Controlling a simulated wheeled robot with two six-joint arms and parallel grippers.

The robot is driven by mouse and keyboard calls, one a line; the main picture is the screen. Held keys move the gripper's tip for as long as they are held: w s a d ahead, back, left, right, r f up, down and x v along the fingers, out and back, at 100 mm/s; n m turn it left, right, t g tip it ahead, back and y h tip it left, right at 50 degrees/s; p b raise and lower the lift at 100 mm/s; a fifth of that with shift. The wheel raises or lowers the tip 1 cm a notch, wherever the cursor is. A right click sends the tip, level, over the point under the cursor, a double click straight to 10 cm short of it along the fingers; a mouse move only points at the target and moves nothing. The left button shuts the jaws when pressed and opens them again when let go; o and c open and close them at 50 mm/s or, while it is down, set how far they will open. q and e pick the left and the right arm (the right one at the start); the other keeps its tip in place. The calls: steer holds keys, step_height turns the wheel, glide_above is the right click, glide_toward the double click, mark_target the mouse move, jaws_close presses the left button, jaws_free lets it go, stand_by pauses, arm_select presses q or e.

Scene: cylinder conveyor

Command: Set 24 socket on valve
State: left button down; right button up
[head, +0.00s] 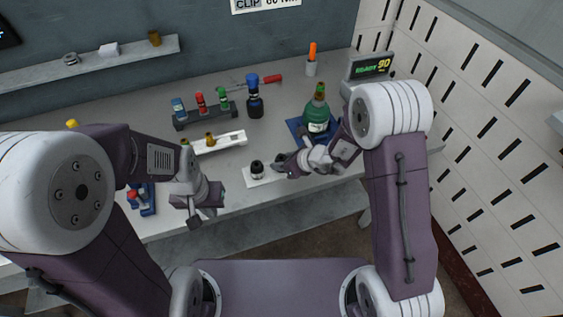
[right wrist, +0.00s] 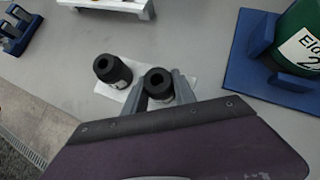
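Two black sockets stand on a white mat (head: 267,179). The left socket (right wrist: 112,70) stands free, and it also shows in the head view (head: 257,170). My right gripper (head: 281,164) has its fingers on both sides of the right socket (right wrist: 158,85), with no clear gap to it. I cannot read which socket is 24. A green cylinder (head: 316,117) with a valve (head: 319,92) on top stands on a blue base (right wrist: 240,74), right of the gripper.
A white holder (head: 224,142) with brass parts lies left of the mat. A dark rack (head: 204,113) with coloured items and a blue-capped bottle (head: 254,97) stand behind. A display (head: 371,67) reads READY 90. The bench is clear between the mat and the rack's right side.

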jaws_close()
